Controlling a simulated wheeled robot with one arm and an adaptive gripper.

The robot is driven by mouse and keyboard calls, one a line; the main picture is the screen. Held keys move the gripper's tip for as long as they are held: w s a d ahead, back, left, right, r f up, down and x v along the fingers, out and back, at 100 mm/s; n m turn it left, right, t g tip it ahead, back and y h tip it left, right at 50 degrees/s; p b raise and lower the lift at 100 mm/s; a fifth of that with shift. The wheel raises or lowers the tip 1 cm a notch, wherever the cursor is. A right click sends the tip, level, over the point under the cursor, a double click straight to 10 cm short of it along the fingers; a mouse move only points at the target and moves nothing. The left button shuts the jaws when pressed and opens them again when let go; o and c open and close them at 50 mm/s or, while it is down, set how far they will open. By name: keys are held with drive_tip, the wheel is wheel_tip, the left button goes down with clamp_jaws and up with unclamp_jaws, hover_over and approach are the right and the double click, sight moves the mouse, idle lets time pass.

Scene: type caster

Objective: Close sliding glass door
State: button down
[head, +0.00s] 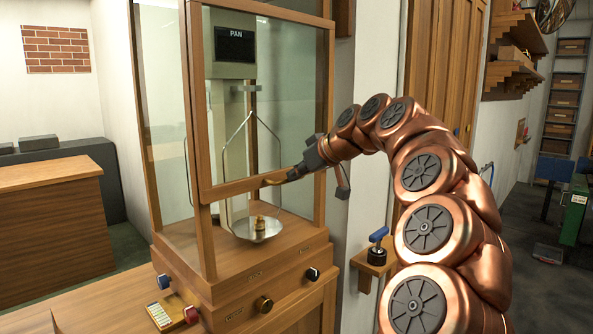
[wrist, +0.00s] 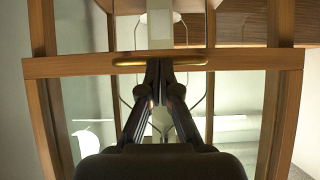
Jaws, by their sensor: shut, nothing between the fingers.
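The sliding glass door is the front sash of a wood-framed balance case. Its bottom wooden rail (head: 235,187) sits partway up, with an open gap between it and the case's base. The rail also crosses the wrist view (wrist: 80,67). A brass handle (head: 273,182) is fixed on the rail; it shows as a horizontal bar in the wrist view (wrist: 130,61). My gripper (head: 290,175) is shut and empty, with its tips right at the handle. In the wrist view the fingertips (wrist: 160,68) overlap the handle's middle; I cannot tell whether they touch it.
Inside the case, a hanging pan (head: 258,232) holds a small brass weight (head: 260,221). A blue-handled item (head: 378,240) stands on a small wall shelf to the right. A wooden cabinet (head: 50,225) stands at left.

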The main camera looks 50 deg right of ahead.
wheel_tip(320, 180, down, 20)
drive_tip(key=b, duration=1.4)
drive_tip(key=shift+f, duration=0.15)
drive_tip(key=w+r+p+v, duration=0.1)
drive_tip(key=r+v, duration=0.1)
drive_tip(key=v, duration=1.1)
drive_tip(key=shift+w, duration=0.35)
